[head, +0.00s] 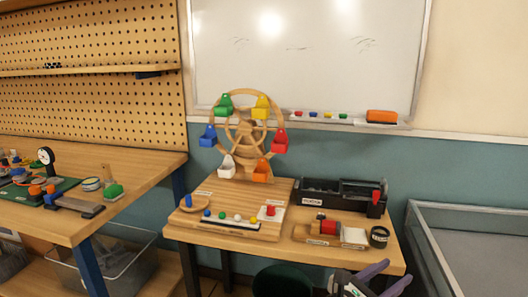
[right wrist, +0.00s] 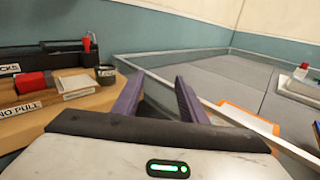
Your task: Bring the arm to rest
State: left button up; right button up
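My right gripper (head: 398,271) is at the bottom of the head view, in front of the small table's front right corner. Its two purple fingers are apart with nothing between them. The same gripper (right wrist: 160,84) shows in the right wrist view, fingers pointing forward, empty, with the table to its left and a grey-topped surface to its right. I cannot tell its exact distance from the table edge. My left gripper is in neither view.
The small table (head: 390,262) holds a wooden Ferris wheel (head: 244,133) with coloured buckets, a black tray (head: 337,196) and a dark cup (head: 379,237). A low-walled grey surface (head: 475,250) stands right. A workbench (head: 150,165) stands left. A dark green round thing (head: 283,281) is below the table front.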

jog(key=s+a+f+m+g+y, duration=0.1)
jog(key=s+a+f+m+y, duration=0.2)
jog(key=f, duration=0.5)
jog(key=s+a+f+m+y, duration=0.1)
jog(key=s+f+y, duration=0.35)
jog(key=f, duration=0.35)
jog(key=s+a+f+m+g+y, duration=0.1)
jog(key=s+a+f+m+y, duration=0.2)
jog(key=f, duration=0.5)
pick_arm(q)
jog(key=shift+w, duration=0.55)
pick_arm(e)
jog(key=s+a+m+y, duration=0.3)
jog(key=s+m, duration=0.4)
jog(key=s, duration=0.2)
jog(key=s+a+m+t+y, duration=0.1)
jog(key=s+a+m+y, duration=0.2)
jog(key=s+m, duration=0.4)
jog(key=shift+s+a+f+m+y, duration=0.35)
jog(key=shift+s+y, duration=0.3)
jog(key=shift+s, duration=0.6)
jog(key=shift+d+r, duration=0.1)
jog(key=shift+r, duration=0.05)
